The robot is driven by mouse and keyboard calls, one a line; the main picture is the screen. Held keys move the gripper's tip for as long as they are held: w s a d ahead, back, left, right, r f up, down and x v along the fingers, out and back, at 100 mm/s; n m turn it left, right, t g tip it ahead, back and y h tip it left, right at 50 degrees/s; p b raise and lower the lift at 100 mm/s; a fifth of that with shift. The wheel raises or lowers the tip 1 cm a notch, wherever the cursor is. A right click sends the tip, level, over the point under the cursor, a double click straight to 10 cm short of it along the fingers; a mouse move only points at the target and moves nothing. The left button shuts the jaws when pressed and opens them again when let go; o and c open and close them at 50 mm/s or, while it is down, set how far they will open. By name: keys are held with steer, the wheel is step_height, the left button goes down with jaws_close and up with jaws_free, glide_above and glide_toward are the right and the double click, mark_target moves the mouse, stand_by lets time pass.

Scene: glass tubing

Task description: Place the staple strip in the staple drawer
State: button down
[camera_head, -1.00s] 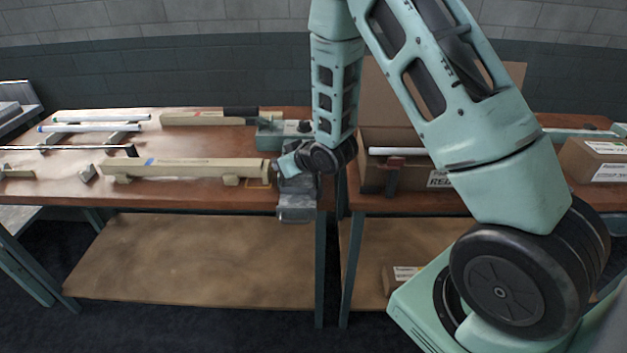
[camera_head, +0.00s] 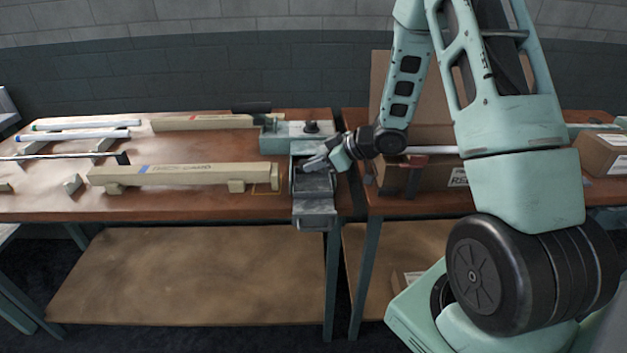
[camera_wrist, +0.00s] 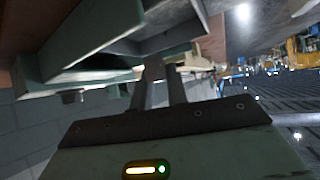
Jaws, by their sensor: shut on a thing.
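The staple drawer (camera_head: 314,221) is a grey metal tray pulled out at the front of the green machine (camera_head: 284,141), near the right corner of the left table. My gripper (camera_head: 315,162) reaches in from the right, over the open drawer. Its two dark fingers (camera_wrist: 163,88) show in the wrist view, close together with a narrow gap. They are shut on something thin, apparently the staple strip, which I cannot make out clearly. I cannot tell whether it touches the drawer floor.
White tubes (camera_head: 80,134) lie at the left. A brown box (camera_head: 436,175) stands right, on a second table close to my arm. Floor in front is dark and clear.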

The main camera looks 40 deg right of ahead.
mark_target(302, 183)
steer(key=shift+f, duration=2.3)
steer(key=shift+f, duration=0.15)
steer(key=c, duration=1.4)
jaws_free()
